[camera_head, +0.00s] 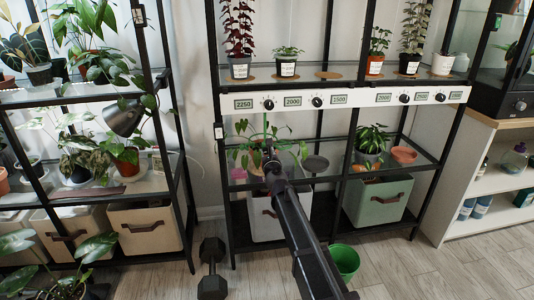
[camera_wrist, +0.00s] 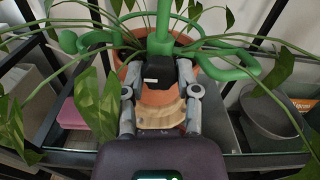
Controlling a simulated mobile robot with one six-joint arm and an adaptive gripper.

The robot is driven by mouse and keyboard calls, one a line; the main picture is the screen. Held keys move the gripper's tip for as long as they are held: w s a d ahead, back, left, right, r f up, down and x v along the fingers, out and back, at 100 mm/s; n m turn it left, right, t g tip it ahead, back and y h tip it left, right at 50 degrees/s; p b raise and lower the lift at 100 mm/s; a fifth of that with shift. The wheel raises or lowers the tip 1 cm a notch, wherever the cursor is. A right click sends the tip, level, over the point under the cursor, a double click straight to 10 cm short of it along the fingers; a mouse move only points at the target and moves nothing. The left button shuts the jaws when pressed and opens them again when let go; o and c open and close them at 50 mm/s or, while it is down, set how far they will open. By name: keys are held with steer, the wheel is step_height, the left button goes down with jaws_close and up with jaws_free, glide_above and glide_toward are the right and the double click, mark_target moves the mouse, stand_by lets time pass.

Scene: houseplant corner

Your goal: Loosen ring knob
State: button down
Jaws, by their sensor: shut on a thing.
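The ring knob (camera_wrist: 158,71) is a small black block on the green upright stake (camera_wrist: 160,35) in the wrist view. A green support ring (camera_wrist: 235,73) spreads out to both sides of the stake around the plant's stems. My gripper (camera_wrist: 157,78) is shut with its two grey fingers on either side of the knob. In the head view my gripper (camera_head: 270,157) reaches the plant on the middle shelf and hides the knob. The terracotta pot (camera_wrist: 207,65) stands behind the knob, partly covered by the ring and leaves.
Long green leaves (camera_wrist: 95,105) hang close on the left of my fingers. A grey pot (camera_wrist: 270,115) stands at right. The shelf's front edge (camera_wrist: 265,160) runs beneath my gripper. A dumbbell (camera_head: 212,268) and green bucket (camera_head: 344,262) are on the floor.

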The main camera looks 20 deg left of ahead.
steer(key=shift+c, duration=1.7)
jaws_free()
steer(key=v, duration=1.2)
steer(key=shift+a, duration=0.1)
